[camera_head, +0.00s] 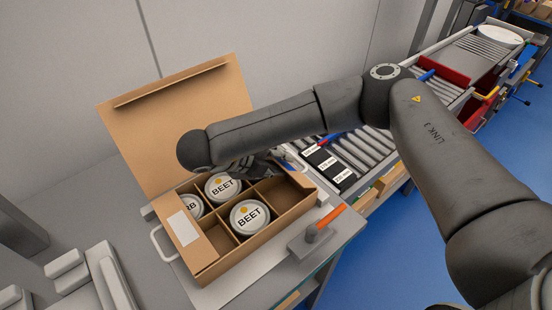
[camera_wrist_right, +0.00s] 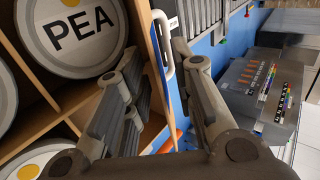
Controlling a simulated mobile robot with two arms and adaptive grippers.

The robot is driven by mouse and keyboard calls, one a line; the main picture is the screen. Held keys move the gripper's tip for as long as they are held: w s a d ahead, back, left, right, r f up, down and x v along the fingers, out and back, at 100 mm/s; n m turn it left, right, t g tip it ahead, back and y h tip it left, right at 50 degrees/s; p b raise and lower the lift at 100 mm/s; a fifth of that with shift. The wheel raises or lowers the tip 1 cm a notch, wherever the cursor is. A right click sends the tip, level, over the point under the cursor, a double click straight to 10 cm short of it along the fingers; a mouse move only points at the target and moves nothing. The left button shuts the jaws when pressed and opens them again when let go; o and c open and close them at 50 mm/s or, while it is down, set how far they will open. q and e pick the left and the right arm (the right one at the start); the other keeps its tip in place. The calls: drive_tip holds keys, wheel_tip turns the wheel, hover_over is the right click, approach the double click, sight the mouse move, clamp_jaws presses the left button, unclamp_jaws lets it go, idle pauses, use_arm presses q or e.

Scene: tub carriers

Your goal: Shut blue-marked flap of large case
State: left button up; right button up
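A large cardboard case (camera_head: 262,237) stands on the bench in the head view, with its big flap (camera_head: 185,120) raised at the back. No blue mark shows on the part of the flap in view. My left gripper is not seen.
A grey block with an orange-red handle (camera_head: 318,234) stands close to the case's right side. A roller conveyor (camera_head: 365,150) runs behind my right arm. Grey parts (camera_head: 95,275) lie at the front left. A wall is behind the flap.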

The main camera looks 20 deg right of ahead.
drive_tip(key=shift+c, duration=0.2)
clamp_jaws()
drive_tip(key=shift+a, duration=0.1)
drive_tip(key=shift+s+a+f+t+h+b, duration=0.15)
drive_tip(key=shift+f+t+h+b, duration=0.15)
drive_tip(key=shift+h, duration=0.3)
drive_tip(key=shift+w+a+f+t+h+b, duration=0.1)
drive_tip(key=shift+a+f+t+h+b, duration=0.15)
drive_tip(key=shift+h, duration=0.35)
drive_tip(key=shift+s+f+t+h+b, duration=0.1)
drive_tip(key=shift+f+t+h+b, duration=0.3)
drive_tip(key=shift+h, duration=0.5)
drive_tip(key=shift+r, duration=0.15)
drive_tip(key=shift+o, duration=0.2)
unclamp_jaws()
